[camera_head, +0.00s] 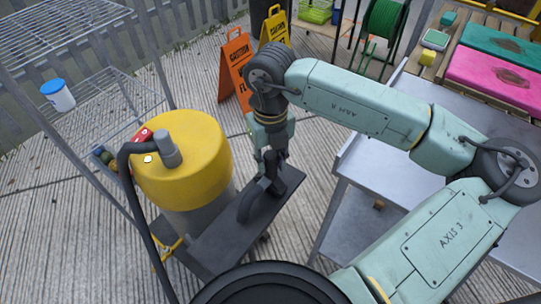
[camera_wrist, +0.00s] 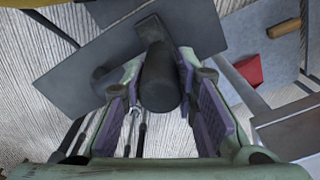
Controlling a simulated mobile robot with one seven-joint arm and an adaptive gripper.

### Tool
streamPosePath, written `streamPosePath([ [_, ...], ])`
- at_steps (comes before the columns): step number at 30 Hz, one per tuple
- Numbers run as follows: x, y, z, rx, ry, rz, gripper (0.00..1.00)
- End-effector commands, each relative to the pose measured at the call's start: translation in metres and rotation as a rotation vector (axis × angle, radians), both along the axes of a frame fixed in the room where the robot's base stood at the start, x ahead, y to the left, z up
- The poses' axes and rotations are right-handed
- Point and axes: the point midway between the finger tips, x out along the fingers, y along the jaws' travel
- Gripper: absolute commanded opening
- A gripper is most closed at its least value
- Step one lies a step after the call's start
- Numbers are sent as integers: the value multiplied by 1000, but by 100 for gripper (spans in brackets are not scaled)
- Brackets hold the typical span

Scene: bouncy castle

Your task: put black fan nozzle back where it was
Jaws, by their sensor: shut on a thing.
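The black fan nozzle (camera_wrist: 160,78) is a dark, rounded piece between the fingers in the wrist view. My gripper (camera_wrist: 163,92) is shut on it, with a finger on each side. In the head view my gripper (camera_head: 270,160) points down over a dark grey flat platform (camera_head: 218,240) beside a yellow-topped drum machine (camera_head: 200,150). The dark nozzle (camera_head: 250,202) shows below the fingers, low over or on the platform. I cannot tell whether it touches. The dark platform (camera_wrist: 75,75) also shows behind the nozzle in the wrist view.
A black hose (camera_head: 125,180) curves from the drum's top. A wire rack (camera_head: 95,110) with a white tub (camera_head: 57,95) stands left. A grey metal table (camera_head: 385,160) is right of my gripper. Orange (camera_head: 235,68) and yellow (camera_head: 274,25) caution signs stand behind.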

Motion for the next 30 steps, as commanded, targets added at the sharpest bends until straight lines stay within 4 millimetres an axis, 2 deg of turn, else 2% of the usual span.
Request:
streamPosePath([
  [13,0,0,-6,0,-1,0,2],
  [14,0,0,-4,0,-1,0,29],
  [15,0,0,-4,0,-1,0,31],
  [22,0,0,-4,0,-1,0,47],
  [30,0,0,-4,0,-1,0,47],
])
